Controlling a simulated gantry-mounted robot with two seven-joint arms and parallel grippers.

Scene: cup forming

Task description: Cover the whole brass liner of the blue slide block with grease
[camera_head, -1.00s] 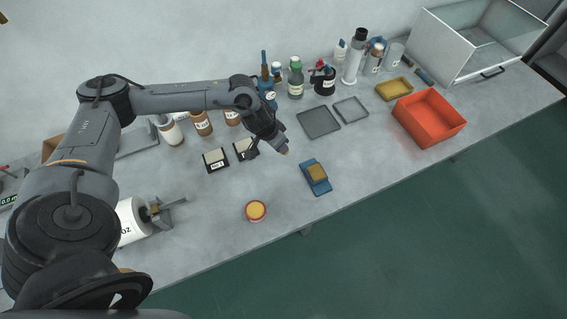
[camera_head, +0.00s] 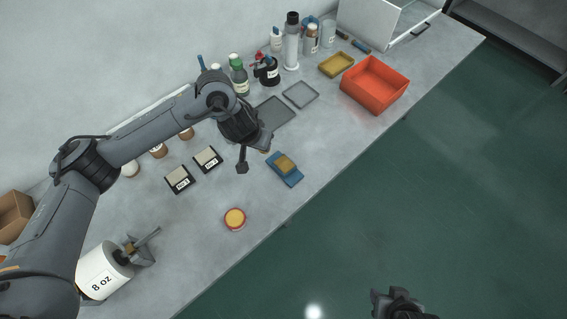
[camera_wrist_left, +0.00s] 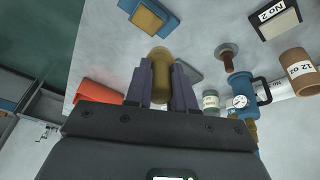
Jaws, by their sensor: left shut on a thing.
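The blue slide block (camera_head: 291,179) lies on the bench with its yellow-brown brass liner (camera_head: 284,163) on top. The block (camera_wrist_left: 170,24) and liner (camera_wrist_left: 147,18) also show at the top of the left wrist view. My left gripper (camera_head: 264,146) is just up and left of the block in the head view. It is shut on a rounded brown-yellow piece (camera_wrist_left: 158,63), apart from the block. I cannot make out grease on the liner. A red-rimmed tin of yellow stuff (camera_head: 235,218) stands nearer the front edge. A dark part of my right gripper (camera_head: 395,302) shows over the floor; its fingers are unclear.
Two black-based pads (camera_head: 179,178) lie left of the block. Grey trays (camera_head: 300,94), an ochre tray (camera_head: 336,64) and a red-orange bin (camera_head: 375,85) lie farther back, with several bottles (camera_head: 239,74) behind. The bench around the tin is clear.

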